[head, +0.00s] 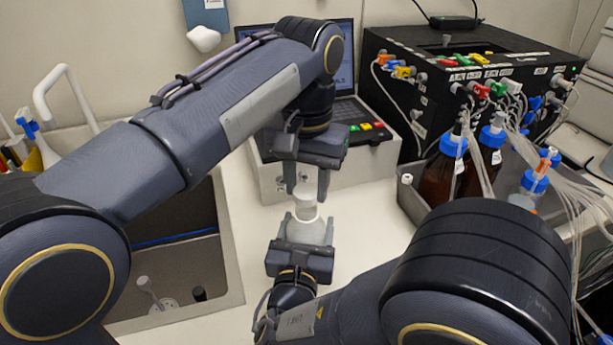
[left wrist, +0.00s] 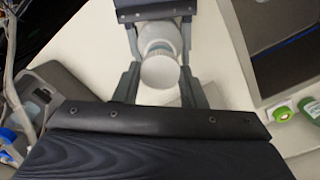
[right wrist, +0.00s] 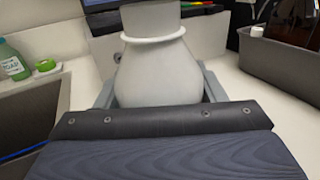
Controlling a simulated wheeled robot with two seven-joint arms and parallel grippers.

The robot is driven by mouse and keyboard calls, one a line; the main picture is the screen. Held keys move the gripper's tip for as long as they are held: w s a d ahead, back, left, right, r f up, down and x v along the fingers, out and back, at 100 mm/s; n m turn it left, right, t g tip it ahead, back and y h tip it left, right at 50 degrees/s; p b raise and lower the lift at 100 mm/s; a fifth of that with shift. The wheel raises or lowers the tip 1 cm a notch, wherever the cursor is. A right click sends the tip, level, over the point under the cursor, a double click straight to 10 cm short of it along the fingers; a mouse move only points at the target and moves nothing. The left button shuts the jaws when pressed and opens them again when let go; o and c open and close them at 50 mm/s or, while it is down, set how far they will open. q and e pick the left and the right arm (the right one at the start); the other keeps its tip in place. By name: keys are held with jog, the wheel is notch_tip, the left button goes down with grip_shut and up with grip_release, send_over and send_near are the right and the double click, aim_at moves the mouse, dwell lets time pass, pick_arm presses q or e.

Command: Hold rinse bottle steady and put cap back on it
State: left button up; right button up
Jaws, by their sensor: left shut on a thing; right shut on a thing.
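The white rinse bottle (head: 305,229) stands upright on the pale bench; its rounded body and collar fill the right wrist view (right wrist: 158,75). My right gripper (head: 301,244) is shut around its body, one finger on each side. The white cap (head: 305,190) is directly above the bottle neck, and its round top shows in the left wrist view (left wrist: 160,72). My left gripper (head: 307,195) points down from above and is shut on the cap. The cap and neck are in line, but I cannot tell whether the cap is seated.
A sink (head: 235,260) lies left of the bottle. A grey tray (head: 408,200) with brown bottles (head: 477,172) and tubing stands right. Behind are a laptop (head: 345,108) and a black control box (head: 425,55). Bench around the bottle is clear.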

dwell(0.5)
pick_arm(q)
jog(key=shift+f, duration=0.9)
jog(key=shift+f, duration=0.5)
